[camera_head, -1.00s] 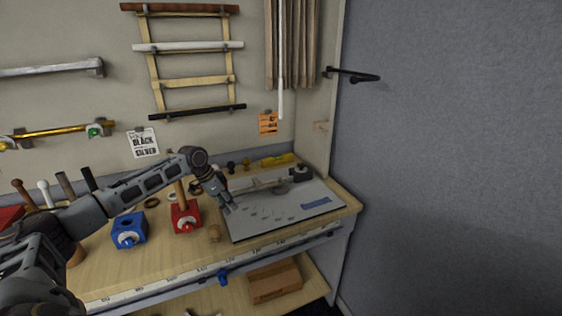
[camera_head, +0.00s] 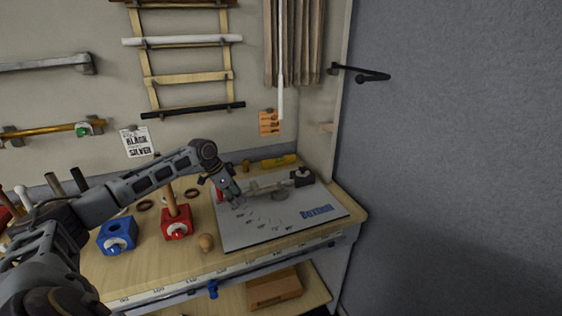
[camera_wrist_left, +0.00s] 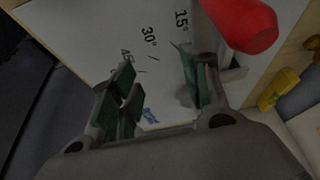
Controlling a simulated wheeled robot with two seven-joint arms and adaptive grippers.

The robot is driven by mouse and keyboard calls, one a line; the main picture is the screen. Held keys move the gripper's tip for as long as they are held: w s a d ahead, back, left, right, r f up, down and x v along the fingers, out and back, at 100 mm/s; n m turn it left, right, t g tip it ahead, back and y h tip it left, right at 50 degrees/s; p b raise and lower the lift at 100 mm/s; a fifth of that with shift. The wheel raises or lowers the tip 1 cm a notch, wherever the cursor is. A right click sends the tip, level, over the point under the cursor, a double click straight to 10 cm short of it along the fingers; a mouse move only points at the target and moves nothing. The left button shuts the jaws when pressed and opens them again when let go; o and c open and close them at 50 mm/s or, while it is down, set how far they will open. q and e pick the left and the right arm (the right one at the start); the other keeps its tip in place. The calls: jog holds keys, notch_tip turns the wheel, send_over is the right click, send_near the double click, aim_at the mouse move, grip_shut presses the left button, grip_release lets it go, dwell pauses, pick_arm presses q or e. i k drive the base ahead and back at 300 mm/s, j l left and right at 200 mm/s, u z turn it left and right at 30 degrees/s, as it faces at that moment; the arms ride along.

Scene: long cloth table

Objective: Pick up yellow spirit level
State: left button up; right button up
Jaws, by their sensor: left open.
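The yellow spirit level (camera_head: 279,160) lies at the back right of the table, near the wall. In the left wrist view, a yellow block that looks like the level (camera_wrist_left: 279,88) shows at the right edge, outside my fingers. My left gripper (camera_head: 238,203) is above the grey angle-marked board, in front and to the left of the level. The wrist view shows its green-padded fingers (camera_wrist_left: 160,95) spread apart with nothing held between them. My right gripper is not in view.
The grey board (camera_head: 290,232) carries a bar and a dark knob (camera_head: 302,177). A red handle (camera_wrist_left: 245,22) is close to my fingers. A red block (camera_head: 177,224), blue block (camera_head: 117,236) and wooden knob (camera_head: 206,242) stand left of the board. The wall is close behind.

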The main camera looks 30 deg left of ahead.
aim_at(269, 163)
jog(key=i, duration=1.1)
jog(key=i+j, duration=0.3)
jog(key=j, duration=0.1)
